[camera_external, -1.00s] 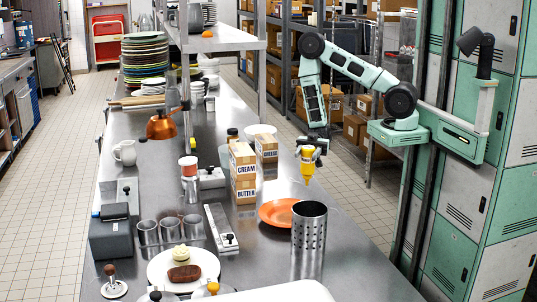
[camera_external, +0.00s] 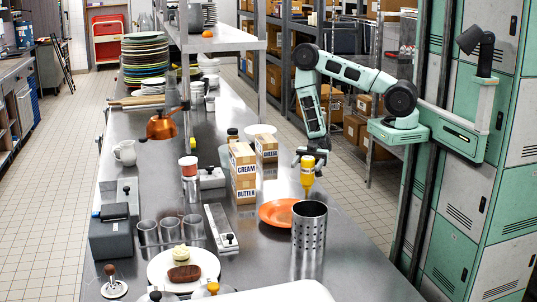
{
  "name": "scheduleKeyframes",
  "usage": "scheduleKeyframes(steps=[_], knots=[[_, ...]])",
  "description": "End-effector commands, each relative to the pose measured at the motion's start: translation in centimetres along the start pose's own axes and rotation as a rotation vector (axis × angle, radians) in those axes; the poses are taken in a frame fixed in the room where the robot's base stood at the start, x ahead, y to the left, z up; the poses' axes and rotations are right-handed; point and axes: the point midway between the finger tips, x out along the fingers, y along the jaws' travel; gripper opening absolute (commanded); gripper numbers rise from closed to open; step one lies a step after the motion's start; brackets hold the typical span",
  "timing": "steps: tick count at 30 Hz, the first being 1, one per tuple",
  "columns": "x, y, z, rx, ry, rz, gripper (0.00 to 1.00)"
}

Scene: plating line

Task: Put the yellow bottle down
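An orange plate (camera_external: 272,214) lies left of the bottle. A perforated metal cylinder (camera_external: 309,238) stands in front. Stacked CREAM and BUTTER boxes (camera_external: 244,172) and a CHEESE box (camera_external: 267,148) stand to the left. The counter's right edge is near.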

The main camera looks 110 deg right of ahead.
Motion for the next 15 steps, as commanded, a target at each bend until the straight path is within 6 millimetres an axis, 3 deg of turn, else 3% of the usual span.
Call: scheduleKeyframes(steps=[7, 15], knots=[[-0.1, 0.0, -0.4, -0.001, 0.000, 0.001, 0.67], [-5.2, 0.1, 0.2, -0.003, -0.002, 0.006, 0.67]])
